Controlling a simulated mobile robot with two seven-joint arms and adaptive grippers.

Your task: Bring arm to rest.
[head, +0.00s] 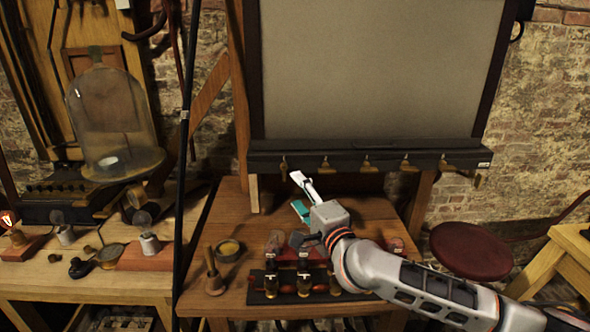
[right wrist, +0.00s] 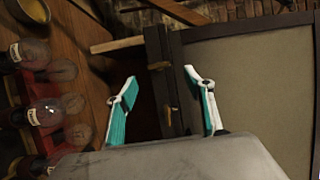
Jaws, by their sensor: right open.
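My right arm (head: 400,280) reaches in from the lower right over the wooden table. Its gripper (head: 296,193) is above the table's back part, in front of the dark ledge below the grey board. In the right wrist view the white and teal fingers (right wrist: 160,76) are spread wide with nothing between them. Small glass jars stand at the table's front, among them one at the left of a black rack (head: 271,285). Jars also show at the left of the right wrist view (right wrist: 45,112). My forearm hides part of the table's right side. My left gripper is not in view.
The grey board (head: 375,70) has a dark ledge (head: 370,155) with brass hooks close behind the gripper. A pestle (head: 212,270) and a small bowl (head: 229,249) stand at the table's left. A round red stool (head: 470,250) is at right. A glass bell jar (head: 110,120) stands far left.

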